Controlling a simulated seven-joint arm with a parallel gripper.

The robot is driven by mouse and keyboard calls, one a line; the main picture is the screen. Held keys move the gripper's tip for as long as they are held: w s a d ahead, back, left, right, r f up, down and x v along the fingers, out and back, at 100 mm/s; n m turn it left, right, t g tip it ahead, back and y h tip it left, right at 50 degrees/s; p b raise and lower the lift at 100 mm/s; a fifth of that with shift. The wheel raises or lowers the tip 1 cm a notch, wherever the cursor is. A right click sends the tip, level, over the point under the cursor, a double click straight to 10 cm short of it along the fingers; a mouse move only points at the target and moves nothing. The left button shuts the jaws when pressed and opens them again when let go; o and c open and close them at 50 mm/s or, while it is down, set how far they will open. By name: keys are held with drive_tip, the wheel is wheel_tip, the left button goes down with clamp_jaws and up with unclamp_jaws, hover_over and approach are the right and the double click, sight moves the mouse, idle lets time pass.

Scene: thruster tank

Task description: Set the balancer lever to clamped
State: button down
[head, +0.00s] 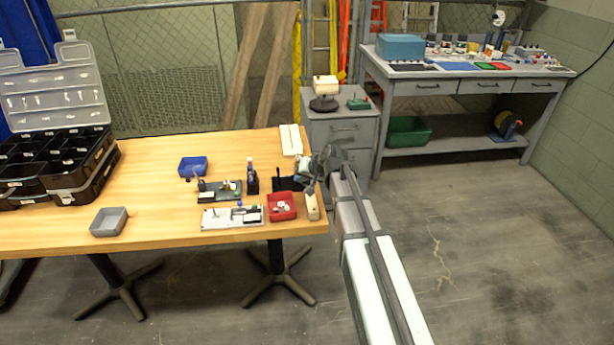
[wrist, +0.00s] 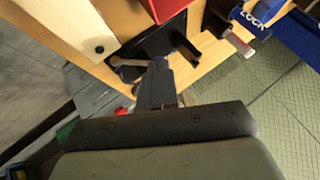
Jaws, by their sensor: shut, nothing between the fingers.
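My gripper (head: 309,188) is at the right end of the wooden table, low over a black fixture (head: 287,184). In the wrist view my gripper (wrist: 160,82) is shut, with its tips at the black fixture (wrist: 150,42). A short grey-brown bar (wrist: 128,63), perhaps the balancer lever, lies just left of the fingertips. I cannot tell whether it touches them. A dark upright post stands on the fixture to the right. No clamped marking is readable, and the lever's setting cannot be told.
A red tray (head: 282,206) and a pale block (head: 312,206) stand close by. A blue piece reading LOCK (wrist: 253,15) is at the wrist view's upper right. A blue tray (head: 193,166) and grey tray (head: 109,221) lie left. The table's middle left is clear.

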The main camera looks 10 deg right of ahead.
drive_tip(key=shift+a+f+n+h, duration=0.4)
drive_tip(key=shift+a+h, duration=0.25)
drive_tip(key=shift+h, duration=0.35)
drive_tip(key=shift+d, duration=0.1)
drive_tip(key=shift+d+f, duration=0.35)
drive_tip(key=shift+d, duration=0.3)
drive_tip(key=v, duration=1.4)
